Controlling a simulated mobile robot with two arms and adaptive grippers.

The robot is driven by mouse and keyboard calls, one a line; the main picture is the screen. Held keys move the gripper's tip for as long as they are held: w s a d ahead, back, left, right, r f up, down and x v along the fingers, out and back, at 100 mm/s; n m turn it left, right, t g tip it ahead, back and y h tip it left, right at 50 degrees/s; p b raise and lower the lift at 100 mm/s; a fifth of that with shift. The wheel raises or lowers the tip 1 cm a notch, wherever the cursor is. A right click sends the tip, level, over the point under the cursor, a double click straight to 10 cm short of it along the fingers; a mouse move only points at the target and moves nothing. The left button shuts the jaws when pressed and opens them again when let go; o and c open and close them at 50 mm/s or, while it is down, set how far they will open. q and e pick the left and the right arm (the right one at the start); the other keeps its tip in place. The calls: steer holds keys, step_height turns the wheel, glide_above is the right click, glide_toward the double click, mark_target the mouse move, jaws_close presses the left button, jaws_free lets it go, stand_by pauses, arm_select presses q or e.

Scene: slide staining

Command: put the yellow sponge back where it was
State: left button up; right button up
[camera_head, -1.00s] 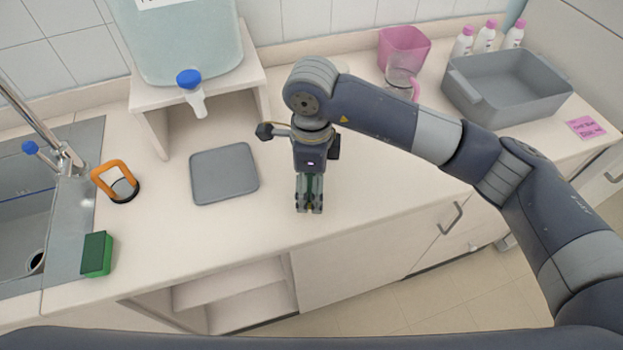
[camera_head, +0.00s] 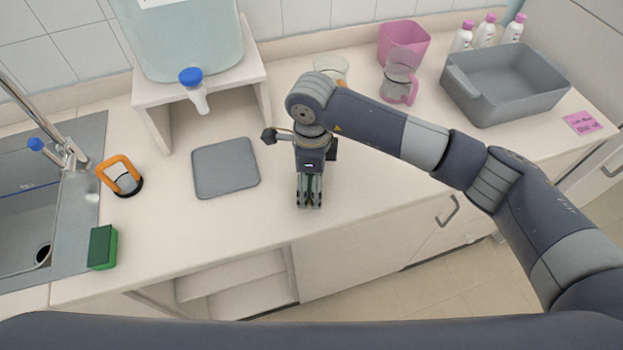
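No yellow sponge can be made out in the head view. A green sponge (camera_head: 103,247) with a darker green top stands at the left, on the counter beside the sink. My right gripper (camera_head: 310,205) points straight down over the middle of the counter, near its front edge and right of the grey mat. Its fingers are close together. Whether something thin is between them I cannot tell. My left gripper is out of view.
A grey mat (camera_head: 226,168) lies bare mid-counter. An orange-handled object (camera_head: 121,176) stands near the sink (camera_head: 30,225). A water tank (camera_head: 188,35) with a blue tap is behind. A pink bin (camera_head: 403,43), a pitcher (camera_head: 399,84), bottles (camera_head: 486,32) and a grey tub (camera_head: 507,87) are at right.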

mark_target(311, 182)
steer(key=shift+o, duration=0.8)
steer(key=shift+r, duration=0.2)
step_height(311, 182, up, 12)
steer(key=b, duration=0.3)
steer(key=shift+f, duration=0.1)
